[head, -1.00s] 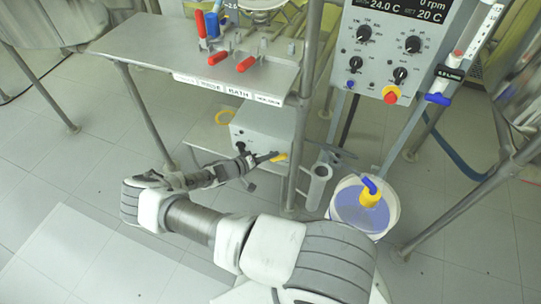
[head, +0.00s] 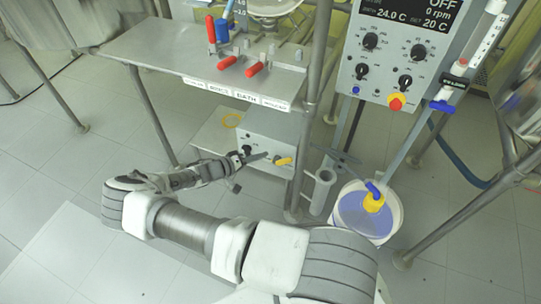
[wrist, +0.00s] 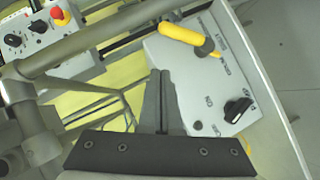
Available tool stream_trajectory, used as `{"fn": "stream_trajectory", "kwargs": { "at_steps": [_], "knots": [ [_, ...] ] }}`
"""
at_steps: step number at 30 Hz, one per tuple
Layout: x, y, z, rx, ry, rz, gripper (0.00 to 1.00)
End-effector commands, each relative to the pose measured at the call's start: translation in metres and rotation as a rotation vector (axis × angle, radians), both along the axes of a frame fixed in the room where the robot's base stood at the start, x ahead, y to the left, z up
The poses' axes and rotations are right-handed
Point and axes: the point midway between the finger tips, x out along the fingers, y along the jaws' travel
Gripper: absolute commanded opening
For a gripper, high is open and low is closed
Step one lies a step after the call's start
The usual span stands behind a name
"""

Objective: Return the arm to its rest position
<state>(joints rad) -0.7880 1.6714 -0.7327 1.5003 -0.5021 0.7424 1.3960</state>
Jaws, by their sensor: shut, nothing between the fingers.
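My gripper (head: 262,157) is at the end of my folded arm in the head view, in front of a grey box (head: 268,148) on the low shelf. In the wrist view my gripper (wrist: 161,75) has its two fingers together with nothing between them. Beyond the fingertips there is the grey box's panel (wrist: 190,70) with a yellow lever (wrist: 187,38) and a black knob (wrist: 237,108). I cannot tell from the views how far the fingertips are from the box.
A steel shelf (head: 150,50) with red-handled valves (head: 254,69) stands above the box. A control panel (head: 390,50) hangs at the upper right. A white bucket (head: 393,222) of bluish liquid and a grey cylinder (head: 320,192) stand on the floor. Metal posts frame the area.

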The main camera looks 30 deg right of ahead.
Motion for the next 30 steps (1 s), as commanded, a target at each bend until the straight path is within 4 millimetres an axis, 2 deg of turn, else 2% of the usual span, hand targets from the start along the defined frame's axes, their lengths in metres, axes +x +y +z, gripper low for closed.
{"fn": "stream_trajectory", "kwargs": {
  "at_steps": [3,9,22,26,30],
  "knots": [
    [-0.005,0.023,0.013,0.002,0.0,0.002,0.0],
    [-0.01,0.044,0.021,0.002,0.0,0.001,0.0],
    [-0.013,0.05,0.029,0.026,0.006,-0.023,0.0],
    [-0.017,0.054,0.046,0.099,0.026,-0.082,0.0],
    [-0.024,0.061,0.073,0.217,0.06,-0.156,0.0]
  ]
}}
